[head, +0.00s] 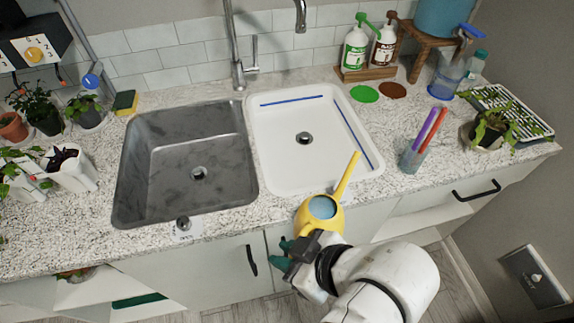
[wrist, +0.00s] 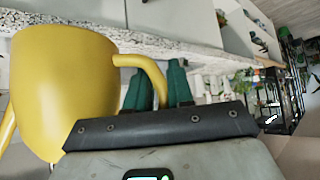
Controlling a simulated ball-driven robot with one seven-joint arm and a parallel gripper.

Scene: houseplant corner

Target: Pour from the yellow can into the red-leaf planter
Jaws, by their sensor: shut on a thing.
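The yellow can (head: 319,214) has a long spout pointing up and right over the white basin, and pale blue liquid shows in its open top. It is held in front of the counter's front edge and looks near upright. My gripper (head: 289,250) is shut on its handle; in the wrist view the green fingers (wrist: 159,84) sit either side of the handle and the can body (wrist: 62,85) fills the left. The red-leaf planter (head: 77,178), a white pot with dark reddish leaves, stands on the counter at far left, well away from the can.
A grey basin (head: 150,185) and a white basin (head: 280,165) lie between planter and can's right side. Other potted plants (head: 38,115) crowd the left end. A cup with coloured sticks (head: 413,158) stands right. A tall tap (head: 238,60) rises behind the basins.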

